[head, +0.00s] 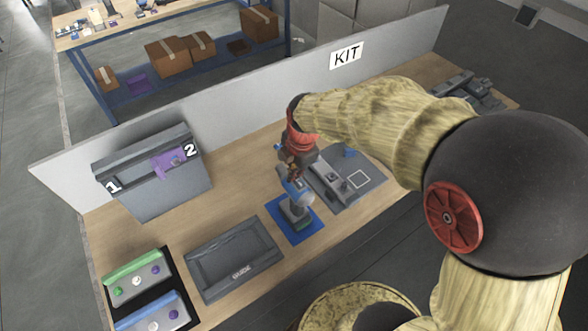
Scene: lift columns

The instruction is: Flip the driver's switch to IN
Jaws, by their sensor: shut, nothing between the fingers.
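The driver (297,191), a small blue and light-grey tool, stands upright in a dark base on a blue mat (310,232) near the middle of the bench. My gripper (291,172) is shut and empty, at the upper part of the driver in the picture. I cannot tell whether the fingertips touch it. The driver's switch and its IN marking are too small to make out, and the gripper partly hides the driver's top.
A grey fixture (368,188) stands close right of the driver. A dark GUIDE tray (212,276) lies to its left. A two-slot rack (170,205) marked 1 and 2 holds a purple part. Green and blue button panels sit front left. A grey KIT wall (250,113) runs behind.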

